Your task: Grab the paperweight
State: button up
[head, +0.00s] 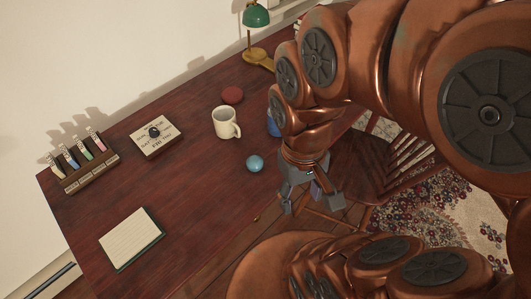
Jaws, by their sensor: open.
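A small round glossy blue ball, which looks like the paperweight (254,163), rests on the dark red wooden desk (190,200) near its front edge. My gripper (313,208) is to the right of the ball and lower in the picture, apart from it and beyond the desk's front edge. Its fingers are spread and nothing shows between them. The ball is fully in view.
A blue object (272,125) is partly hidden by my arm. A wooden chair (380,165) stands at the desk's right. A notepad (131,238) lies front left.

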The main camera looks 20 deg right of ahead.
aim_at(254, 163)
jog(key=z, duration=0.8)
jog(key=k, duration=0.9)
jog(key=u, duration=1.05)
jog(key=i, duration=0.5)
jog(key=u, duration=0.05)
